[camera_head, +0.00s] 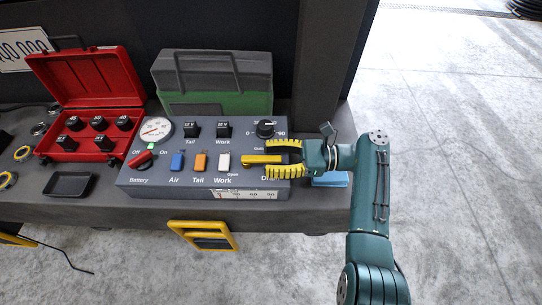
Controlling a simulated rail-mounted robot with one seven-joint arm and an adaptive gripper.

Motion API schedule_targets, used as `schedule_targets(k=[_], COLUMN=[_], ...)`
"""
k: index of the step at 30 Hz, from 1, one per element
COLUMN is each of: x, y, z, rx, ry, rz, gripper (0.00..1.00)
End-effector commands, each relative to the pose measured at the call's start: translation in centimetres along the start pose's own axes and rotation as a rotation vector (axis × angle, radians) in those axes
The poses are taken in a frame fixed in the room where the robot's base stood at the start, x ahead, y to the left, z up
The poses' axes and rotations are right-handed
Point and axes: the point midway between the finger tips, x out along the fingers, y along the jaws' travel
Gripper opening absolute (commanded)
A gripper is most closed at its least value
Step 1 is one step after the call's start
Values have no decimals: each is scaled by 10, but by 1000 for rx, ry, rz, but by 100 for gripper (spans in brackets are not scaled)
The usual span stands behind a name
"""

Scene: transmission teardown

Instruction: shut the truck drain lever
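The drain lever (261,160) is a yellow handle lying level at the right end of the grey control panel (150,178), above the partly hidden "Drain" label. Its left part is clear and its right end is near my fingers. My gripper (284,159) has come in from the right. Its two yellow-and-black fingers are spread, one above and one below the lever's right end. I see a gap between the fingers and cannot tell whether either one touches the lever.
The panel also has a red battery switch (141,159), blue, orange and white toggles, a gauge (156,130) and a black knob (265,129) just above my upper finger. A red case (95,78) and a green-grey box (215,82) stand behind. A small black tray (68,185) lies left.

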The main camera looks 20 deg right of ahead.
Motion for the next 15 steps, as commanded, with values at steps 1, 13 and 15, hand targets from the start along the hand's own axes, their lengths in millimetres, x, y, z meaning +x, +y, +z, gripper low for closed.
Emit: schedule_targets(k=[1,13,15], x=[0,-1,-1], y=[0,0,0], z=[0,25,41], rx=[-1,-9,-8], ry=[0,1,2], rz=[0,-1,-1], gripper=[48,48,48])
